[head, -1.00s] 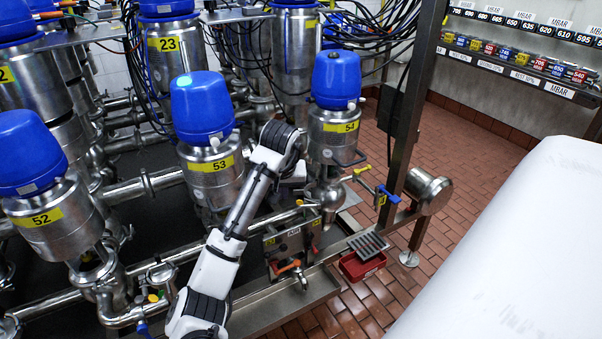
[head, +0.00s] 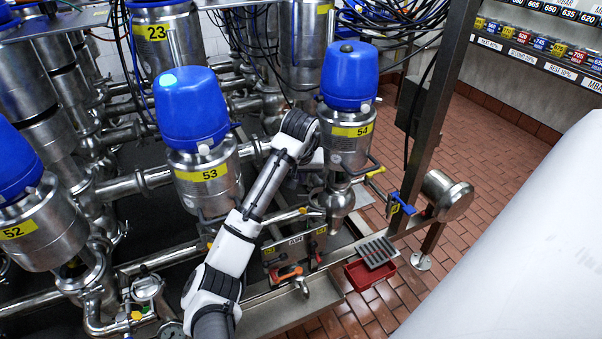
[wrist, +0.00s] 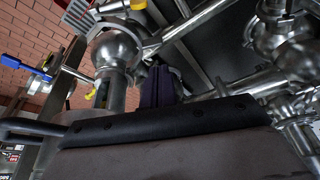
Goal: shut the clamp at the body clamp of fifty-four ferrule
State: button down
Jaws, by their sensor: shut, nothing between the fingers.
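Valve 54 (head: 347,98), a steel cylinder with a blue cap and yellow "54" label, stands upright right of centre in the head view. Its round lower body (head: 336,198) hangs below; a round steel body also shows in the wrist view (wrist: 118,48). The body clamp cannot be made out clearly, nor whether it is open. A yellow handle (head: 375,172) sticks out at the valve's right. My gripper's dark fingers (wrist: 156,84) are together and empty in the wrist view, close to the steel body; contact cannot be told. In the head view they are mostly hidden beside the valve.
Valve 53 (head: 206,165) and valve 52 (head: 32,235) stand to the left. A blue handle (head: 401,204) and a steel post (head: 432,110) are at right, above a red tray (head: 369,273). Pipes crowd below my arm. A white surface (head: 520,250) fills the lower right.

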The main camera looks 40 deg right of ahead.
jog(key=p+x, duration=0.1)
jog(key=x, duration=0.6)
jog(key=shift+s+d+f, duration=0.1)
jog(key=shift+s+d, duration=0.05)
jog(key=shift+d, duration=0.15)
